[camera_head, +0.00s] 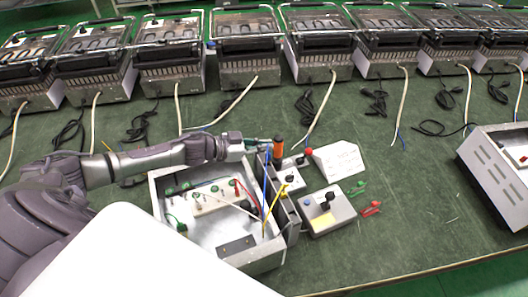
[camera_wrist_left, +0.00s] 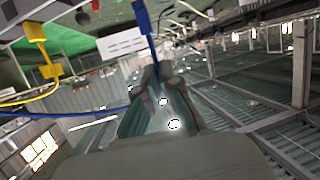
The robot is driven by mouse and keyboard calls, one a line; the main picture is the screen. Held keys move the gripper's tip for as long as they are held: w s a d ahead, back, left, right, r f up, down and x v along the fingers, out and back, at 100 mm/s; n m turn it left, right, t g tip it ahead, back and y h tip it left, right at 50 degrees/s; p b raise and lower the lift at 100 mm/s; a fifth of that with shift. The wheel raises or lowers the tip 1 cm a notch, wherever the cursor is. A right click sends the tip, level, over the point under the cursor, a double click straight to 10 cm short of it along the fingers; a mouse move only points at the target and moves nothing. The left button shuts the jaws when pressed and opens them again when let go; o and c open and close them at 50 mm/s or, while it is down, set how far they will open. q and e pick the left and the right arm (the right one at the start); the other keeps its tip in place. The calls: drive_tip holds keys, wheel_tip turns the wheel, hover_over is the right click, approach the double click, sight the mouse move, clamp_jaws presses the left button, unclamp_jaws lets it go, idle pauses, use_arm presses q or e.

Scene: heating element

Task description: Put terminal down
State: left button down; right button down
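My left gripper (camera_head: 262,144) reaches in from the left, above the back right corner of an open metal box. Its fingertips (camera_wrist_left: 158,70) are close together in the left wrist view. They meet the end of a blue lead, which looks like the terminal between them; the tips hide its end. The blue lead (camera_head: 266,178) hangs down toward the box's right side. A blue plug (camera_wrist_left: 141,16) and a yellow plug (camera_wrist_left: 37,32) show in the wrist view. An orange cylinder (camera_head: 278,147) stands just right of the fingertips. My right gripper is out of view.
The open box (camera_head: 156,198) holds wiring. A grey device (camera_head: 326,212) with a black knob stands to its right, beside green clips (camera_head: 357,187) and red clips (camera_head: 371,208). Several heaters (camera_head: 248,45) line the back.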

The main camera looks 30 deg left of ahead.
sight(268, 153)
use_arm(q)
drive_tip(key=shift+f, duration=1.55)
drive_tip(key=shift+f, duration=0.15)
drive_tip(key=c, duration=1.3)
unclamp_jaws()
drive_tip(key=shift+r, duration=0.2)
drive_tip(key=shift+b+v, duration=0.55)
drive_tip(key=shift+v, duration=5.45)
